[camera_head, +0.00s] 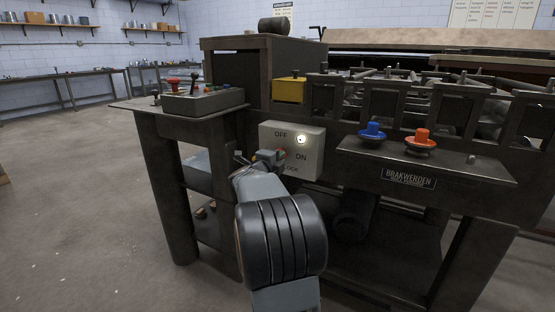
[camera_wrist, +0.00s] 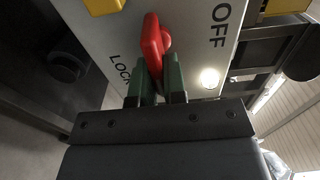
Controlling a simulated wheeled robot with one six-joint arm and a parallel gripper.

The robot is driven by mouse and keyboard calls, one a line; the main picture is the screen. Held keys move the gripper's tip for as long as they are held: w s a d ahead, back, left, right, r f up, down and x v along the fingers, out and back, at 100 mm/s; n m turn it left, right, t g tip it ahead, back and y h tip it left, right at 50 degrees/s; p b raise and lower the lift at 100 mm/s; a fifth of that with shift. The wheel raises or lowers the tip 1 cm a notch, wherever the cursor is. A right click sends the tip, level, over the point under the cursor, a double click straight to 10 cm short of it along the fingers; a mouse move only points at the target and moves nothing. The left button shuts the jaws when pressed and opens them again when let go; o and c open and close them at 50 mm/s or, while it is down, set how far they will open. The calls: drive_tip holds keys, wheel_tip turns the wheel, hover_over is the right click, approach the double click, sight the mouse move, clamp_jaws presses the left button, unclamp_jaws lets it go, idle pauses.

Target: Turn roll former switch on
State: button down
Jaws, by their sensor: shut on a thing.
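The roll former switch is a red knob (camera_head: 281,154) on a pale grey panel (camera_head: 312,160) marked OFF, ON and LOCK. In the wrist view the red knob (camera_wrist: 154,42) stands between the green fingertips of my gripper (camera_wrist: 158,82), which is shut on it. The OFF and LOCK marks show there; ON is not visible. In the head view my gripper (camera_head: 263,159) reaches the panel's left side, and my arm hides part of the machine below. A round lamp (camera_head: 301,139) glows white beside the OFF mark. Which mark the knob points to, I cannot tell.
A control box (camera_head: 203,101) with several levers and buttons stands on a side shelf at the left. A blue knob (camera_head: 372,131) and an orange-red knob (camera_head: 422,138) sit on the machine's ledge at the right. Open floor (camera_head: 70,200) lies at the left.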

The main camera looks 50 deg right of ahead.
idle(0.4)
drive_tip(key=c, duration=1.5)
unclamp_jaws()
drive_tip(key=shift+s+d, duration=0.1)
drive_tip(key=shift+d, duration=0.05)
drive_tip(key=o, duration=0.3)
drive_tip(key=shift+p+v, duration=1.9)
drive_tip(key=shift+v, duration=5.1)
